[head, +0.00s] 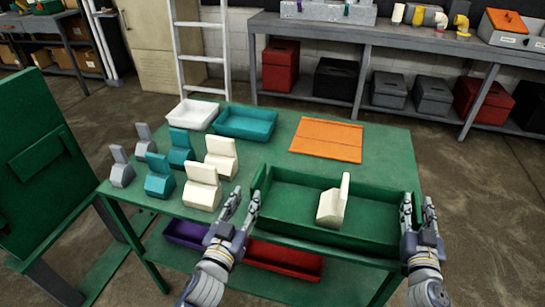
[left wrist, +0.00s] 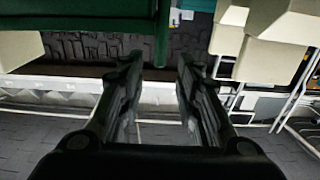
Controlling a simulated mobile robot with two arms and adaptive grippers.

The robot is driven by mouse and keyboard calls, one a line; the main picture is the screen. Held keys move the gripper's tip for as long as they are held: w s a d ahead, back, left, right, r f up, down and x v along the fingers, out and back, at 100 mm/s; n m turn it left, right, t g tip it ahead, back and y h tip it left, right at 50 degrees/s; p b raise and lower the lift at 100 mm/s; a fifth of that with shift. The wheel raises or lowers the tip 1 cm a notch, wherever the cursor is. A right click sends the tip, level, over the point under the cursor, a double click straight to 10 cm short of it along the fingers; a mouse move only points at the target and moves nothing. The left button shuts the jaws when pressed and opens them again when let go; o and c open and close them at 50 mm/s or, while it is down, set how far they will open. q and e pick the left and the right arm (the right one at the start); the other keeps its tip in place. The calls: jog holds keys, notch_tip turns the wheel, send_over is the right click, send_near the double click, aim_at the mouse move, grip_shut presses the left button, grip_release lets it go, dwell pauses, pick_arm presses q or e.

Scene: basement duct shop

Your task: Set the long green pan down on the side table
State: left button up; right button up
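The long green pan (head: 345,235) appears to rest at the front right of a green table (head: 275,160), with one cream block (head: 333,203) standing inside it. My left gripper (head: 243,204) is at the pan's left end, its fingers apart. I cannot tell whether either gripper touches the pan. No table is clearly identifiable as the side table.
Cream, teal and grey blocks (head: 182,150) stand left of the pan. A white tray (head: 193,114), a teal tray (head: 246,123) and an orange panel (head: 327,139) lie behind. Purple and red trays (head: 285,259) sit below. A green upright panel (head: 40,160) stands at left.

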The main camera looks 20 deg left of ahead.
jog(key=shift+s, duration=0.2)
pick_arm(q)
jog(key=shift+s, duration=1)
pick_arm(e)
jog(key=s, duration=1.1)
jog(key=shift+s, duration=0.3)
